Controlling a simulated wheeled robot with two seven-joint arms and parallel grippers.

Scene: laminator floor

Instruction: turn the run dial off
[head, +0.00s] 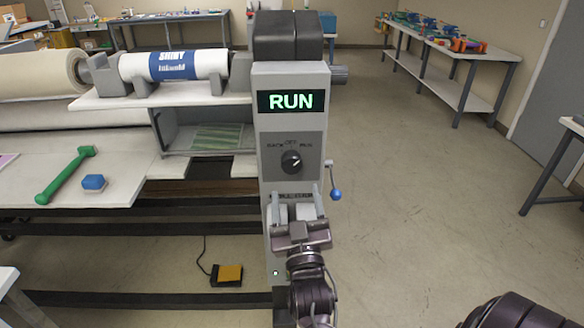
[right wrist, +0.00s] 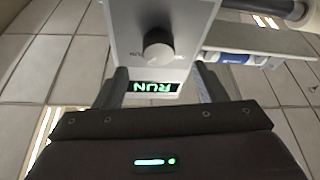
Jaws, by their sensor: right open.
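The run dial (head: 291,161) is a round black knob on a dark plate on the front of the grey machine column (head: 268,220). Labels BACK, OFF and RUN sit around it, and its pale mark seems to point up and right, toward RUN. Above it, the display (head: 290,102) reads RUN in green. My right gripper (head: 297,196) is open and empty, just below the dial and apart from it. In the right wrist view, the dial (right wrist: 158,48) and the upside-down display (right wrist: 156,87) show beyond the open fingers (right wrist: 162,82). My left gripper is out of view.
A blue-knobbed crank (head: 335,192) sticks out right of the column. A film roll (head: 175,65) lies at upper left. A yellow pedal (head: 229,273) is on the floor. Floor right of the column is clear.

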